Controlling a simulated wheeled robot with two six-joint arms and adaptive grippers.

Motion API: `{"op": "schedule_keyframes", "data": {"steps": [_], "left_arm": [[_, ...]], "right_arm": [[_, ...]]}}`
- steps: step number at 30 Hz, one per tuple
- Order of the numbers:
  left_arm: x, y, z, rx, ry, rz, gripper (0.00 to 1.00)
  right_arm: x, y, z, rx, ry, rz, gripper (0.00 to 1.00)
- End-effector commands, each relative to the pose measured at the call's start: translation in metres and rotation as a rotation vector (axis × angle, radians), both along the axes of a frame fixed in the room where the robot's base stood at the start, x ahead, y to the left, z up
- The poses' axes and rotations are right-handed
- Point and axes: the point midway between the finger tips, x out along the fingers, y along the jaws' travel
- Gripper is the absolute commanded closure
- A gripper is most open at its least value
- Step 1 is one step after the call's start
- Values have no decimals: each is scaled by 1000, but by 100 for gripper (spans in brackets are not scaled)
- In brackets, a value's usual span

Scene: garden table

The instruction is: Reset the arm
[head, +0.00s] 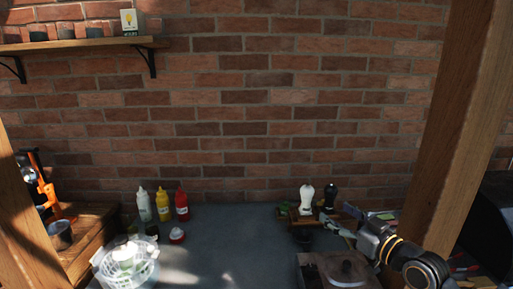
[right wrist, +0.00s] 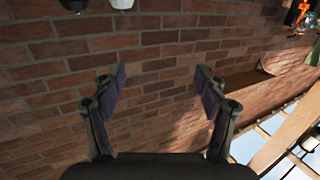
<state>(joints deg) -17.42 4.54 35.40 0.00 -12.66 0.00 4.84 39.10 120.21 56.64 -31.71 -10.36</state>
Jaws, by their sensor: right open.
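My right gripper (head: 341,230) is at the right of the head view, above the back of the grey table, just behind a brown box with a dark knob on top (head: 340,270). In the right wrist view its two fingers (right wrist: 158,88) are spread apart, with only brick wall between them. It holds nothing. The right arm comes in from the lower right. My left gripper does not show in the head view.
A white basket (head: 128,262) stands at the front left. White, yellow and red bottles (head: 163,204) stand behind it. A white-topped shaker (head: 306,197) and a black one (head: 329,196) stand near the gripper. A wooden post (head: 455,120) rises at right. The table's middle (head: 235,240) is clear.

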Motion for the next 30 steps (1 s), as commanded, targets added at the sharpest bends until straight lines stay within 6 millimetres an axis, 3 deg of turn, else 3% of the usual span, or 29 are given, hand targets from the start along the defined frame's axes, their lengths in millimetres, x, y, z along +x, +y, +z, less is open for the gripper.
{"op": "schedule_keyframes", "data": {"steps": [8, 14, 21, 25, 30], "left_arm": [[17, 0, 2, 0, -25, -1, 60], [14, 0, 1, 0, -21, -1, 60], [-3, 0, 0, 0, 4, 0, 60], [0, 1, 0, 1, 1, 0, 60], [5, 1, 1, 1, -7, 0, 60]], "right_arm": [[-24, 17, -67, -78, 161, -9, 27], [-63, 26, -138, -167, 358, -47, 27], [-144, 17, -226, -287, 684, -166, 27], [-193, 5, -257, -336, 858, -255, 27], [-256, -13, -281, -381, 1066, -375, 27]]}}
